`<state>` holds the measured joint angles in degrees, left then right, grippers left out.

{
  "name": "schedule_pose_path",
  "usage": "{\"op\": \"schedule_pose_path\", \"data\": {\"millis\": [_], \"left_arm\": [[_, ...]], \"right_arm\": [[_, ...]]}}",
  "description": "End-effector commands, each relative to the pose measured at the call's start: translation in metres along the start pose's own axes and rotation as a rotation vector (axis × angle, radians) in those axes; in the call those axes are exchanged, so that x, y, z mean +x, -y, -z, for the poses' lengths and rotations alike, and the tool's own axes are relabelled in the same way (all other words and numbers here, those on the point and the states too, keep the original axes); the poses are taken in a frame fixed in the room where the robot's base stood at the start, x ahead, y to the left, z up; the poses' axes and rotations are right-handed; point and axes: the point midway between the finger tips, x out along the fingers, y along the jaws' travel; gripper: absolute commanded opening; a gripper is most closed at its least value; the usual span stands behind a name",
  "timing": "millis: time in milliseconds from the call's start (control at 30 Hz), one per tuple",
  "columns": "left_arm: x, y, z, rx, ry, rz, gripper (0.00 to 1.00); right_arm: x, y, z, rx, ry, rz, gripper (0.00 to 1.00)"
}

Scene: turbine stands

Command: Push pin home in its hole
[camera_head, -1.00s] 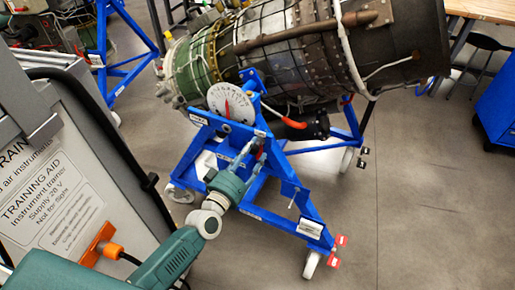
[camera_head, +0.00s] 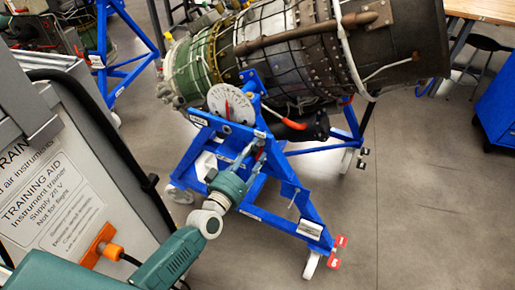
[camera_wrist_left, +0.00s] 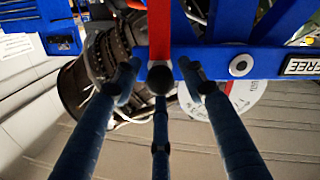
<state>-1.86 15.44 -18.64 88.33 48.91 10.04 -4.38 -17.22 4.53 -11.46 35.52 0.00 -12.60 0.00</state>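My left gripper (camera_head: 254,148) reaches up to the blue stand (camera_head: 314,205), just below and right of the white dial (camera_head: 230,103). A red strip (camera_wrist_left: 160,32) runs over the blue beam straight beyond the middle fingertip. Contact cannot be judged. My right gripper is not in view.
A turbine engine (camera_head: 290,50) rests on the wheeled stand. The beam carries a round boss (camera_wrist_left: 240,65) and a FREE label (camera_wrist_left: 302,66). A grey instrument trainer panel (camera_head: 70,190) stands close on the left. The floor (camera_head: 430,210) at right is clear.

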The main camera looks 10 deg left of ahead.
Motion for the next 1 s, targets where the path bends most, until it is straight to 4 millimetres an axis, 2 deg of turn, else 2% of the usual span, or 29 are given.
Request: {"op": "schedule_pose_path", "data": {"millis": [33,167,200,1000], "left_arm": [[0.000,0.000,0.000,0.000,0.000,0.000,0.27],[0.000,0.000,0.000,0.000,0.000,0.000,0.01],[0.000,0.000,0.000,0.000,0.000,0.000,0.00],[-0.011,0.000,0.000,0.000,-0.001,0.000,0.00]], "right_arm": [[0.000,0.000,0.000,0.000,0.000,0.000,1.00],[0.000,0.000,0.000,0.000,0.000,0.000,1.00],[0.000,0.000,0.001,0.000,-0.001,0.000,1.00],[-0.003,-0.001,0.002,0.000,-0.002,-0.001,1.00]]}}
